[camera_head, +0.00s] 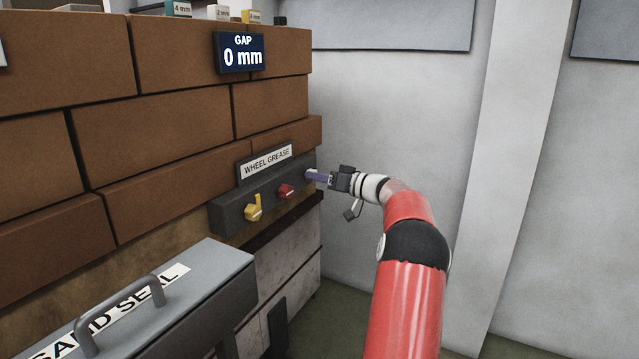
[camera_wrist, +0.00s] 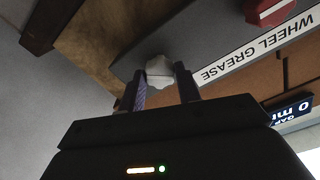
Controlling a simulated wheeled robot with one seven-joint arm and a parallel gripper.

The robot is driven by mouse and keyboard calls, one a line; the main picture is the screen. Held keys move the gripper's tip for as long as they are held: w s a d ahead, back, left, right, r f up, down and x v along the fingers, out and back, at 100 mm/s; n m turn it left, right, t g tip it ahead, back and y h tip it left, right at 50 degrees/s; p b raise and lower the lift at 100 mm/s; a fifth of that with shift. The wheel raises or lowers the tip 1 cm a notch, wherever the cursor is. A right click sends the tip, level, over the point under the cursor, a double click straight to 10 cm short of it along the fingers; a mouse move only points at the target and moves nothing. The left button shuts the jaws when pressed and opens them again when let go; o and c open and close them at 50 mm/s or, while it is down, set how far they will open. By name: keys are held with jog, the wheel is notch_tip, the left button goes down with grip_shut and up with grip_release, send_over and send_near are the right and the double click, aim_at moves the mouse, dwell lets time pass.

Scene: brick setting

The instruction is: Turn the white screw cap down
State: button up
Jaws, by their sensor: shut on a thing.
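The white screw cap (camera_wrist: 159,70) shows in the wrist view, between the two purple-padded fingers of my gripper (camera_wrist: 162,88). My gripper is shut on it. In the head view my gripper (camera_head: 318,178) is at the right end of the dark grey panel, and its fingers hide the cap there. The panel (camera_head: 232,218) is labelled WHEEL GREASE (camera_head: 267,162). Whether the cap sits flush on the panel cannot be seen.
Left of my gripper on the panel are a red knob (camera_head: 286,191) and a yellow knob (camera_head: 253,210). A grey SAND SEAL box (camera_head: 213,280) with a handle stands in front. A display (camera_head: 240,53) on the brick wall reads GAP 0 mm. Room to the right is free.

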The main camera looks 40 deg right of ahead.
jog(key=shift+m+p, duration=8.05)
jog(key=shift+m, duration=5.75)
jog(key=o, duration=1)
jog(key=shift+c, duration=0.2)
